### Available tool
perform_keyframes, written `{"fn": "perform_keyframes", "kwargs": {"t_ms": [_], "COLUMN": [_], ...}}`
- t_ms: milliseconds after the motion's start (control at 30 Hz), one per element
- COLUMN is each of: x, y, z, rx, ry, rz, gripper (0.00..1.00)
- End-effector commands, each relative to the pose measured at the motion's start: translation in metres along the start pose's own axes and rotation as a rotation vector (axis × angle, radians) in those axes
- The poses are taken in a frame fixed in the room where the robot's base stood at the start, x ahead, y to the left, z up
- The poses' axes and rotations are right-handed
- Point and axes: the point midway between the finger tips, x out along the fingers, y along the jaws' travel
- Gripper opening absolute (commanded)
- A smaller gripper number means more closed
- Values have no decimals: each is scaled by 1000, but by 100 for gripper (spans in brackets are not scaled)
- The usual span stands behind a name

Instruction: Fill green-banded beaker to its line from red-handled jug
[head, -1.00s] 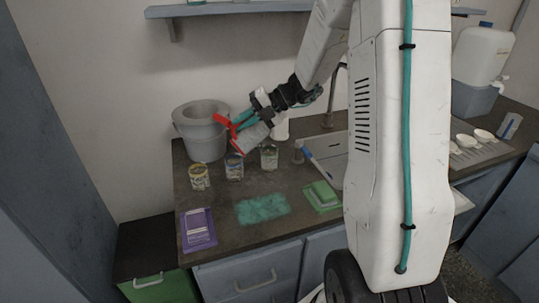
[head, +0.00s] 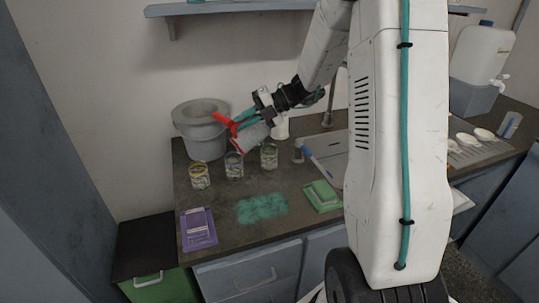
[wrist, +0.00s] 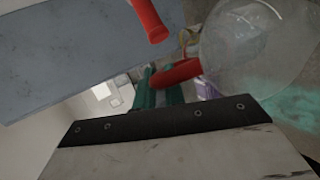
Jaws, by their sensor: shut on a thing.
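My gripper (head: 236,126) is shut on the red handle of the clear jug (head: 252,137). The jug is tilted and held in the air above the back of the bench. In the wrist view the jug (wrist: 245,45) is at upper right, with the teal fingers (wrist: 160,92) by its red handle. The green-banded beaker (head: 269,157) stands upright on the bench, just below and right of the jug, apart from it. The liquid levels and the beaker's line are too small to tell. No stream from the jug can be made out.
A blue-banded beaker (head: 234,166) and a yellow-banded beaker (head: 199,177) stand to the left. A grey bucket (head: 203,143) is behind them.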

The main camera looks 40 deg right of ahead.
Motion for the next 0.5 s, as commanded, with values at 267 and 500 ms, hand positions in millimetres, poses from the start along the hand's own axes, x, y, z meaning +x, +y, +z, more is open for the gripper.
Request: {"fn": "perform_keyframes", "kwargs": {"t_ms": [267,500], "x": [-1,-1], "y": [-1,0], "z": [1,1], "rx": [6,10], "ry": [3,7], "rz": [16,26], "gripper": [0,0]}}
